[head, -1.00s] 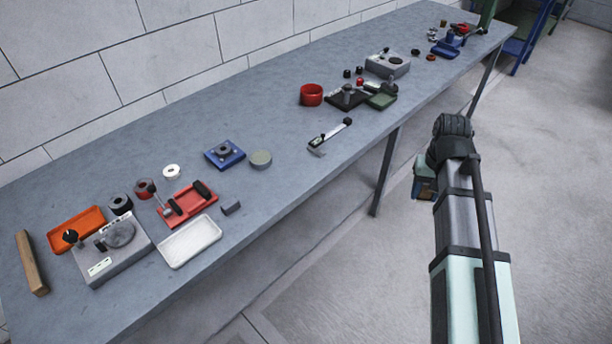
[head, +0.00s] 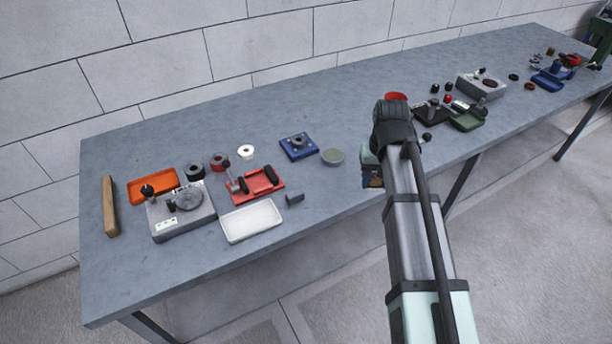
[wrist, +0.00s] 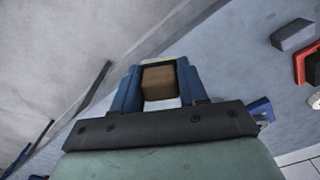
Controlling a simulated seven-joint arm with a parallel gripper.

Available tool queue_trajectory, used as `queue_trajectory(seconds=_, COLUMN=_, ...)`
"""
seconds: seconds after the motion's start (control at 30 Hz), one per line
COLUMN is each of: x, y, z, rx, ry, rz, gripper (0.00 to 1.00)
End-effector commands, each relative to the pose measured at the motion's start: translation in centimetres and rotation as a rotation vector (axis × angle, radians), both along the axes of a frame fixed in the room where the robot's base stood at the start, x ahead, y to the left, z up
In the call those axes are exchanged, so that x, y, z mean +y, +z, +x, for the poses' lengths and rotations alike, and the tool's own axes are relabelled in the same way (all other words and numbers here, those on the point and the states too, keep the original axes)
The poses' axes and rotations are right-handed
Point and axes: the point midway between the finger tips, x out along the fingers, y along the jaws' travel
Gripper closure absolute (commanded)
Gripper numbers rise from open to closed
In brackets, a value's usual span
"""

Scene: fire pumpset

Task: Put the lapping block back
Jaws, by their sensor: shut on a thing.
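My gripper (wrist: 161,72) shows two blue fingers in the wrist view, shut on a brown block that I take to be the lapping block (wrist: 159,82). The block sits between the fingers, with a pale strip below it. In the head view my gripper (head: 372,178) is at the front side of the grey bench (head: 330,195), right of the round grey-green disc (head: 333,156). My arm hides much of the gripper there. I cannot tell its height above the bench.
At the left stand a grey machine (head: 182,212), an orange tray (head: 153,185), a red tray (head: 257,186), a white tray (head: 251,221) and a small dark block (head: 295,197). A blue fixture (head: 298,147) lies behind. More items stand at the right. Bare bench lies along the wall.

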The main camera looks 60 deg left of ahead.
Motion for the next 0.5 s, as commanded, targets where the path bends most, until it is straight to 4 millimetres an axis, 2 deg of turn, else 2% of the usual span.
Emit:
queue_trajectory(seconds=0.03, x=1.6, y=0.2, z=-1.3, rx=0.001, ry=0.028, rz=0.0, gripper=0.86)
queue_trajectory(seconds=0.2, x=5.8, y=0.6, z=-5.5, rx=0.0, ry=0.113, rz=0.001, gripper=0.86)
queue_trajectory(seconds=0.5, x=12.4, y=1.5, z=-11.5, rx=-0.001, ry=0.249, rz=0.001, gripper=0.86)
